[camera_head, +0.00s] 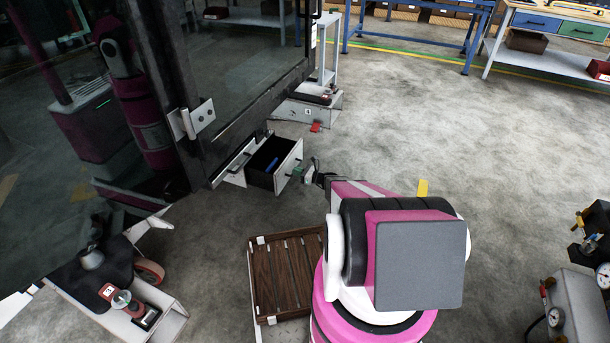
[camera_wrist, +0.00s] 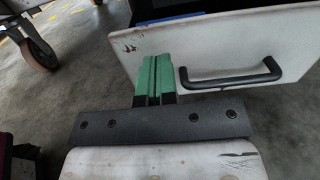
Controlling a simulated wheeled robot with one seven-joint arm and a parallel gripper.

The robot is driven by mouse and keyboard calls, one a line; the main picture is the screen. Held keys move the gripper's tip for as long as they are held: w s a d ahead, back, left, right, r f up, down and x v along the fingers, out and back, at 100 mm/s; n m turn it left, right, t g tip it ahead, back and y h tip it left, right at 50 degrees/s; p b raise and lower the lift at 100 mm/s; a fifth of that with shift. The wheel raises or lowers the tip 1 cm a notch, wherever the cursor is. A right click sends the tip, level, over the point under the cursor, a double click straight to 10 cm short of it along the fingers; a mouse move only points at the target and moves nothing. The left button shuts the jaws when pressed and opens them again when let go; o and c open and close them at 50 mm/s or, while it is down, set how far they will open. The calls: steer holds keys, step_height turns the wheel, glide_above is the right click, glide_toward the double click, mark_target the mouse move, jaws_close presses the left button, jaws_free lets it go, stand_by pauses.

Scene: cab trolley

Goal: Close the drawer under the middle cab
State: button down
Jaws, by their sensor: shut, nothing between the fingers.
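The drawer (camera_head: 291,164) under the cab is pulled out, with its dark inside showing and a blue item lying in it. In the wrist view, its pale, worn front panel (camera_wrist: 225,48) fills the upper right, with a black bar handle (camera_wrist: 230,79) on it. My gripper (camera_head: 306,173) is just in front of the drawer face in the head view. In the wrist view, its green fingers (camera_wrist: 154,72) are together and empty, left of the handle, near the panel's left part. I cannot tell whether the tips touch the panel.
The cab's glazed door (camera_head: 245,60) and dark frame rise above and left of the drawer. A brown slatted pallet (camera_head: 285,275) lies on the floor beside my base. A grey trolley with gauges (camera_head: 580,300) stands at the right. Open floor lies beyond and right of the drawer.

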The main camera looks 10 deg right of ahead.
mark_target(282, 167)
steer(key=shift+x, duration=2.95)
steer(key=x, duration=1.7)
steer(key=shift+w+a, duration=0.25)
steer(key=shift+a, duration=0.05)
